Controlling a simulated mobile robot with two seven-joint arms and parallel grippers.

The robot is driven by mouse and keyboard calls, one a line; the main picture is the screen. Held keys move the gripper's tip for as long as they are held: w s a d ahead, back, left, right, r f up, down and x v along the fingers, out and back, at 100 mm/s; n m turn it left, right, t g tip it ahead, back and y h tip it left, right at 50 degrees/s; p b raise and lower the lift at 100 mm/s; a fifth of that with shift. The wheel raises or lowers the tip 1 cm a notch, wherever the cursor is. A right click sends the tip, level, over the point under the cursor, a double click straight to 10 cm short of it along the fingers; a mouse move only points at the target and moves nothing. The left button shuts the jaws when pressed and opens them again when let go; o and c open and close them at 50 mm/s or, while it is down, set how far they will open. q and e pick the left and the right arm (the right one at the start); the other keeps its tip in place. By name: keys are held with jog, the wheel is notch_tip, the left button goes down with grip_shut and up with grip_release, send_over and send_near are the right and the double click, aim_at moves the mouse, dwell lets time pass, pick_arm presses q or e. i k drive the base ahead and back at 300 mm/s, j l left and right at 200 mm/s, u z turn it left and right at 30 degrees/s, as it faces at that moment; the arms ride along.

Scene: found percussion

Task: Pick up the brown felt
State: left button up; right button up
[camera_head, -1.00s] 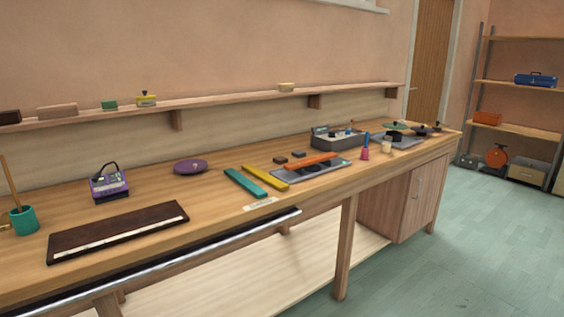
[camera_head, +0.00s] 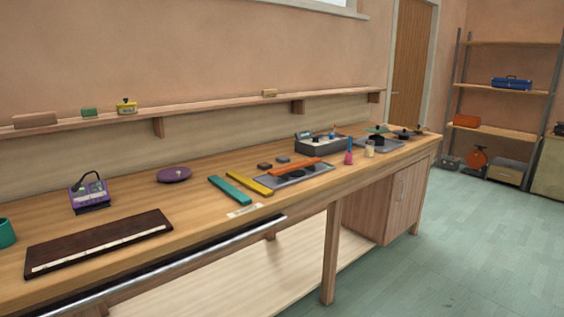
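I cannot tell for sure which thing is the brown felt. A flat dark brown rectangle (camera_head: 100,238) with a pale strip along it lies on the near left of the workbench. Two small dark blocks, one brownish (camera_head: 265,166) and one greyer (camera_head: 283,159), lie farther along the bench. A brownish-pink block (camera_head: 35,119) sits on the wall ledge at the left. Neither of my grippers is in view.
The wooden workbench (camera_head: 205,214) holds a purple device (camera_head: 90,193), a purple disc (camera_head: 174,175), teal (camera_head: 230,190) and yellow (camera_head: 250,182) bars, an orange bar (camera_head: 293,167) on a grey tray and a grey box (camera_head: 320,144). The floor (camera_head: 470,240) at right is clear.

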aim_at(266, 166)
jog(key=i+l, duration=0.2)
jog(key=i, duration=0.2)
jog(key=i+l+u, duration=0.1)
jog(key=i+l, duration=0.15)
jog(key=i, duration=0.15)
